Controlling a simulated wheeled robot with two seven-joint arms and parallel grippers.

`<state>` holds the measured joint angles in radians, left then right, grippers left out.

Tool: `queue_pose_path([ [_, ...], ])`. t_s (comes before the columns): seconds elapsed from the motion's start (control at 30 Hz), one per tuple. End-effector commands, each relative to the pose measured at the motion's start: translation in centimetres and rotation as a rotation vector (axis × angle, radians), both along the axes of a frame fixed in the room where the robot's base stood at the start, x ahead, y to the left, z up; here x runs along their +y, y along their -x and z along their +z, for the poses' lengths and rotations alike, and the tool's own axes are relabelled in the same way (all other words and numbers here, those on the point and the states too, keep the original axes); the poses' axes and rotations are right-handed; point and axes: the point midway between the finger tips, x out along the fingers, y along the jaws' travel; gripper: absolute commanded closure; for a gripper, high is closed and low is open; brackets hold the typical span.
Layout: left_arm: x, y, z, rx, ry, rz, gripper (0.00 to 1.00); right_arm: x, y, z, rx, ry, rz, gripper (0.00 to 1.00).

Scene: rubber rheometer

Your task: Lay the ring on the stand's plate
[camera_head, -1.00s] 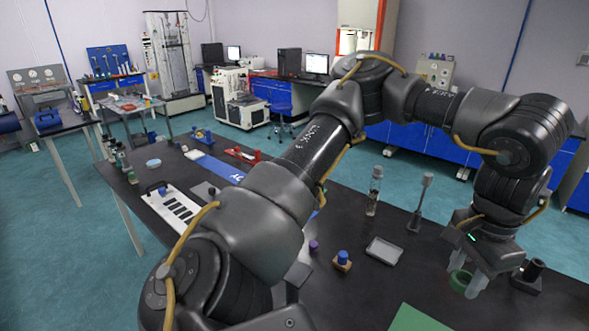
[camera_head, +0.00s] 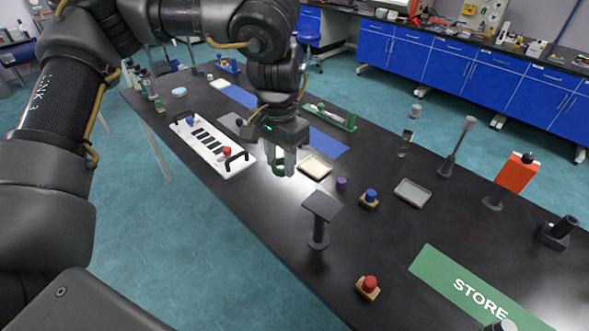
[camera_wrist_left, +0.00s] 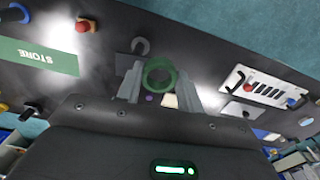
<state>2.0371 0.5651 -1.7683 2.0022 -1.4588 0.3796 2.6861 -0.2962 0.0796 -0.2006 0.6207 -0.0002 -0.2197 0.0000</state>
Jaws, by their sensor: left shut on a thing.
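My left gripper (camera_head: 279,163) is shut on the green ring (camera_head: 279,168), with its fingers pointing down. The ring also shows between the fingertips in the left wrist view (camera_wrist_left: 158,62), its open middle facing the camera. The stand (camera_head: 318,233) is a dark post on a round foot with a tilted-looking square plate (camera_head: 322,206) on top. The plate is bare. In the head view the ring is up and left of the plate, apart from it. My right gripper is not in view.
A white panel with handles (camera_head: 205,140) lies left of the gripper. A beige tray (camera_head: 315,167), purple knob (camera_head: 341,183), blue button (camera_head: 371,195) and grey tray (camera_head: 412,194) are close to the stand. A red button (camera_head: 369,284) and green STORE mat (camera_head: 475,290) lie nearer the front.

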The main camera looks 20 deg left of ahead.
Motion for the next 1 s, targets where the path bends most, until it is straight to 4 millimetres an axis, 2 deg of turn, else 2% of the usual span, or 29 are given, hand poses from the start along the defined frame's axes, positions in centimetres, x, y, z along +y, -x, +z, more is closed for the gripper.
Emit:
queue_pose_path([
  [0.03, -0.1, 0.0, 0.0, 0.0, 0.0, -0.003, 0.84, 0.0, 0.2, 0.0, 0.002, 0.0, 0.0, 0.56],
  [0.17, -0.2, -0.2, -0.2, 0.002, 0.0, -0.071, 0.84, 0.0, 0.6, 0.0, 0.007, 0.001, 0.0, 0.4],
  [0.27, -0.6, -0.6, -0.6, 0.005, 0.001, -0.22, 0.84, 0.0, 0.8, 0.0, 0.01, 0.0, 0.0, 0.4],
  [0.37, -1.4, -1.2, -1.2, 0.008, 0.004, -0.456, 0.84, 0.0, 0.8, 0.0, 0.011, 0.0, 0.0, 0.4],
  [1.0, -6.5, -5.8, -6.2, 0.001, 0.014, -2.294, 0.84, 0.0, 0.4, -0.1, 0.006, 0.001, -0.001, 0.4],
])
